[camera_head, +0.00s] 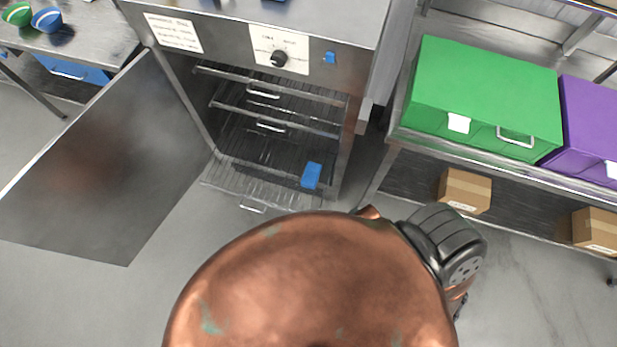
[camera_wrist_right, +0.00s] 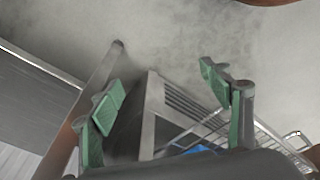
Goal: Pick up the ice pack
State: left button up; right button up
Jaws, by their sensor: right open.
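A small blue block, which looks like the ice pack (camera_head: 312,175), lies on the lowest pulled-out wire rack (camera_head: 225,182) of the open metal cabinet (camera_head: 205,60). In the right wrist view a bit of blue (camera_wrist_right: 200,149) shows low in the picture, mostly hidden behind my gripper body; it is likely the same pack. My right gripper (camera_wrist_right: 160,95) is open, its two green-padded fingers wide apart with nothing between them. In the head view its fingers are hidden behind my copper-coloured body. My left gripper is not in view.
The cabinet door (camera_head: 110,165) stands open to the left. Upper racks (camera_head: 275,115) sit above the pack inside. To the right, a metal shelf (camera_head: 400,140) holds a green box (camera_head: 485,85), a purple box (camera_head: 590,120) and cardboard boxes (camera_head: 465,190). Bowls (camera_head: 47,20) stand at far left.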

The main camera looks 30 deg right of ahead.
jog(key=w+r+b, duration=0.3)
jog(key=r+b, duration=0.1)
jog(key=r, duration=0.7)
jog(key=m+h+b, duration=0.2)
jog(key=m+h, duration=0.1)
jog(key=m, duration=0.7)
send_over(311, 174)
jog(key=s+a, duration=0.1)
jog(key=a, duration=0.1)
jog(key=shift+t, duration=0.4)
notch_tip(311, 174, down, 6)
jog(key=shift+f, duration=0.1)
jog(key=shift+w+d+f+m, duration=0.2)
jog(key=shift+d+f+m, duration=0.15)
jog(key=shift+f, duration=0.45)
jog(key=b+x, duration=0.1)
jog(key=x, duration=0.1)
jog(key=b+x, duration=0.1)
jog(key=x, duration=0.1)
jog(key=b+x, duration=0.1)
jog(key=x, duration=0.1)
jog(key=shift+s+f, duration=0.2)
jog(key=shift+s, duration=0.15)
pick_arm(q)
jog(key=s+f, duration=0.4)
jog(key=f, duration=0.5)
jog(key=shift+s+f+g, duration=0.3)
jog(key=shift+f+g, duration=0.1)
pick_arm(e)
jog(key=shift+r, duration=0.15)
